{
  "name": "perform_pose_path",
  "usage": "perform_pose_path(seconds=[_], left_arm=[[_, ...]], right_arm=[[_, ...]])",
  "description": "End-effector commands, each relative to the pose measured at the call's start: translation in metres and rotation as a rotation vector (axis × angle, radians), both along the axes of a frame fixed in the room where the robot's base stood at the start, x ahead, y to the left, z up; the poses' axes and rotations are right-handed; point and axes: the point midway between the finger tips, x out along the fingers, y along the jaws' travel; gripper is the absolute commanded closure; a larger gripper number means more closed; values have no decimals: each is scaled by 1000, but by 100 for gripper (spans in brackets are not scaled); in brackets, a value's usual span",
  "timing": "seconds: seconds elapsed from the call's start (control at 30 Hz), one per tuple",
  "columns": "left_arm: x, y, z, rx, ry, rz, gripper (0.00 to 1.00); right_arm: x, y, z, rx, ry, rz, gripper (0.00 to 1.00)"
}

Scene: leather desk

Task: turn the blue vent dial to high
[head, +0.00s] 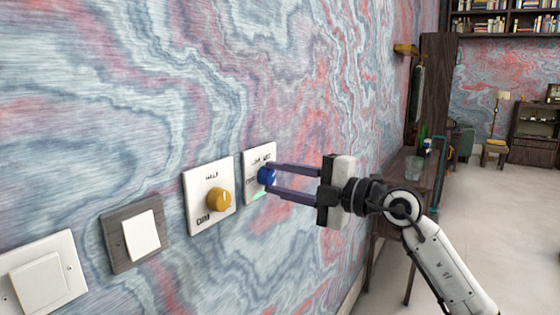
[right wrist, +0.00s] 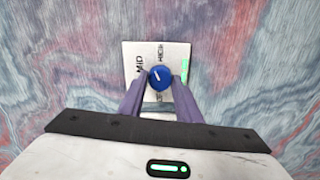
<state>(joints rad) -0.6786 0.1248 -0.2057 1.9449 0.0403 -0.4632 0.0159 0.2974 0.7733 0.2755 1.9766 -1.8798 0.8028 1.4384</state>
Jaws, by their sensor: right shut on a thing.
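The blue vent dial (head: 265,176) is a round knob on a white wall plate (head: 254,158). In the right wrist view the dial (right wrist: 160,78) has a pale pointer line that slants to the upper left. The labels MID and HIGH show on the plate (right wrist: 135,52); another label below the dial is partly hidden. A green mark sits at the plate's edge. My right gripper (head: 270,179) reaches in from the right, its two purple fingers shut on the dial, one on either side. My left gripper is out of view.
On the same wall, to the left, are a yellow dial (head: 218,200) on a white plate, a switch (head: 141,234) with a wood-look frame and a white switch (head: 42,283). A dark wooden table (head: 401,180) stands against the wall at right, behind my arm. Open floor lies further right.

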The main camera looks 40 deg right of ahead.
Motion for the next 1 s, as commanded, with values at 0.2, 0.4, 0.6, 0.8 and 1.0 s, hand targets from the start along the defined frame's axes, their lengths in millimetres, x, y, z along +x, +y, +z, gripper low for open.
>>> perform_pose_path(seconds=[0.2,0.4,0.6,0.8,1.0], left_arm=[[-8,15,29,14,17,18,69],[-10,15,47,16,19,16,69],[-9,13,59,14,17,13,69],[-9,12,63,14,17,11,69],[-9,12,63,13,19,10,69]], right_arm=[[0,0,7,182,78,0,92],[0,0,3,309,130,-1,92],[0,0,2,394,164,0,92],[0,0,1,436,180,1,92],[0,0,0,448,185,1,92]])
